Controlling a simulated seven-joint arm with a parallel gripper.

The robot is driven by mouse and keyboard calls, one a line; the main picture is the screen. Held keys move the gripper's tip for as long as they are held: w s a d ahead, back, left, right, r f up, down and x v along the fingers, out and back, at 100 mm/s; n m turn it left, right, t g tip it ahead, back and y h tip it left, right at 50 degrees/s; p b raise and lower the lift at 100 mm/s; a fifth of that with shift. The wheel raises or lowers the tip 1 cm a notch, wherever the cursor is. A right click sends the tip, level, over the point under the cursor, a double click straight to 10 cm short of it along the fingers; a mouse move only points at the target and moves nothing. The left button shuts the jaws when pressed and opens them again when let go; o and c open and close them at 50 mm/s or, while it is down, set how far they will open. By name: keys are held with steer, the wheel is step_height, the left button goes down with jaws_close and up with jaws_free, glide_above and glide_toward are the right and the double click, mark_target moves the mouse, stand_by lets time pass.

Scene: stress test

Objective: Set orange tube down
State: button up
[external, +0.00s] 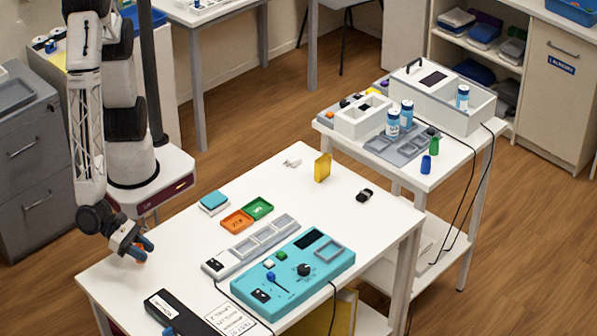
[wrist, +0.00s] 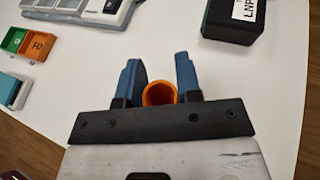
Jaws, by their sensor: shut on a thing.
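My gripper (external: 143,248) is near the left edge of the white table (external: 182,262) in the external view. In the wrist view, my gripper's two blue fingers (wrist: 159,75) are shut on the orange tube (wrist: 160,94), whose round open end faces the camera. A small orange part of the tube (external: 138,260) shows below the fingers in the external view. The rest of the tube is hidden. I cannot tell whether its lower end touches the table.
A black labelled box (external: 180,315) lies at the table's front. A teal device (external: 310,275), a grey tray strip (external: 250,248), orange (external: 236,221) and green (external: 259,208) trays, and a teal block (external: 213,200) stand right of my gripper. Bare tabletop lies between.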

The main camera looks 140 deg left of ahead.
steer(key=shift+w+d+f, duration=0.1)
steer(key=shift+w+d, duration=0.35)
steer(key=shift+w, duration=0.4)
steer(key=shift+w+d+f, duration=0.1)
steer(key=shift+w+d, duration=0.4)
steer(key=shift+w, duration=0.35)
steer(key=shift+w+d+f, duration=0.1)
steer(key=shift+w+d, duration=0.35)
steer(key=shift+w, duration=0.4)
steer(key=shift+f, duration=1.75)
steer(key=o, duration=0.9)
steer(key=shift+f, duration=0.1)
steer(key=shift+v, duration=6.1)
steer(key=shift+w, duration=0.15)
